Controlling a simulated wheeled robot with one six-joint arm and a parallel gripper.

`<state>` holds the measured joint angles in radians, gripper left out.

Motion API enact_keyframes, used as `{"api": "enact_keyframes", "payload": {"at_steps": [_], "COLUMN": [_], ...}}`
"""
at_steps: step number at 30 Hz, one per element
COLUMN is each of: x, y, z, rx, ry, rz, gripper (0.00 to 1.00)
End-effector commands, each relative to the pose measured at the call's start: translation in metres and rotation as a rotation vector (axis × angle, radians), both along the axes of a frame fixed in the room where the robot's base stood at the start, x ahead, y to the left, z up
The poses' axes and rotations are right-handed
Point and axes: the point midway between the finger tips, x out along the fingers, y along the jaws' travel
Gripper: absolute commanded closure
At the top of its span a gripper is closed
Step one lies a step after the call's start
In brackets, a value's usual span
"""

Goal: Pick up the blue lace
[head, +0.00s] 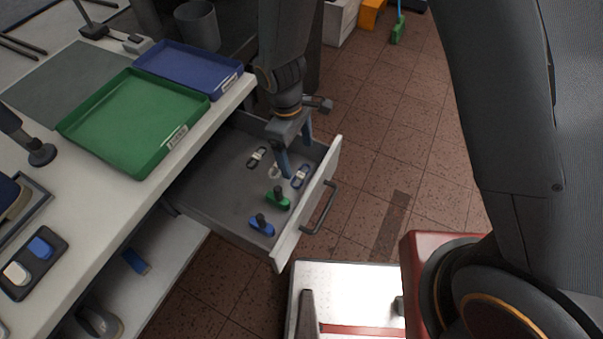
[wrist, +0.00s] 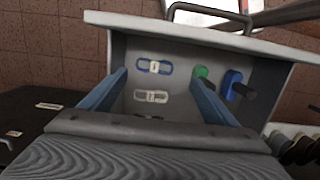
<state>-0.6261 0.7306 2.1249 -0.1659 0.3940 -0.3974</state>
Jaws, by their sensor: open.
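The blue lace (head: 301,176), a flat blue loop with a pale band around its middle, lies on the drawer floor near the drawer front. It also shows in the wrist view (wrist: 154,67), beyond and between my fingertips. My gripper (head: 297,158) is open and empty, reaching down into the drawer, its two blue fingers apart. In the wrist view the gripper (wrist: 160,77) has one finger on each side, with the blue lace and a white lace (wrist: 151,97) showing between them. In the head view a finger partly covers the white lace.
The open drawer (head: 212,205) also holds a dark lace (head: 257,157), a green knobbed piece (head: 277,198) and a blue knobbed piece (head: 262,227). Its front panel and handle (head: 319,208) stand close to my gripper. Green (head: 127,165) and blue trays (head: 190,88) sit on the bench.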

Motion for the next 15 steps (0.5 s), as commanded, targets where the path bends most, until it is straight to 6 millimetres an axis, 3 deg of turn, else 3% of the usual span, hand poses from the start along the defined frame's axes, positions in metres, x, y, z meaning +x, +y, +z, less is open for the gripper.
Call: {"api": "enact_keyframes", "payload": {"at_steps": [1, 15], "x": [0.003, 0.005], "y": [0.000, -0.003], "z": [-0.009, -0.037], "rx": [0.000, -0.002], "ry": [0.000, 0.002], "rz": [0.000, -0.001], "gripper": [0.18, 0.18]}}
